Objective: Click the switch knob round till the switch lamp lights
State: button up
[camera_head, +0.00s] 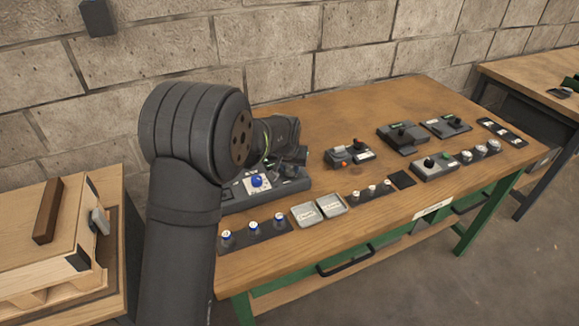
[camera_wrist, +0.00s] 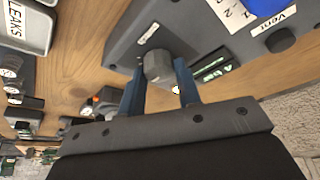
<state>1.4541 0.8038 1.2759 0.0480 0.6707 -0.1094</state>
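A grey faceted knob (camera_wrist: 157,65) stands on a dark grey panel box (camera_wrist: 125,42) in the wrist view. My gripper (camera_wrist: 160,72) has its two blue fingers on either side of this knob, close against it. I cannot tell whether they press on it or leave a thin gap. In the head view my arm hides the knob, and the panel box (camera_head: 292,187) shows partly behind it. A white label is beside the knob.
The panel box also carries a blue button (camera_head: 257,181) and a dark round button (camera_wrist: 280,40) labelled Vent. Labelled trays (camera_head: 305,214) and small knobs stand in front. Several control boxes (camera_head: 403,134) are farther right on the wooden bench (camera_head: 330,100). A block wall is behind.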

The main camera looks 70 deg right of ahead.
jog(key=o, duration=0.4)
jog(key=v, duration=1.7)
jog(key=shift+r, duration=0.2)
jog(key=x, duration=1.7)
jog(key=shift+f, duration=0.25)
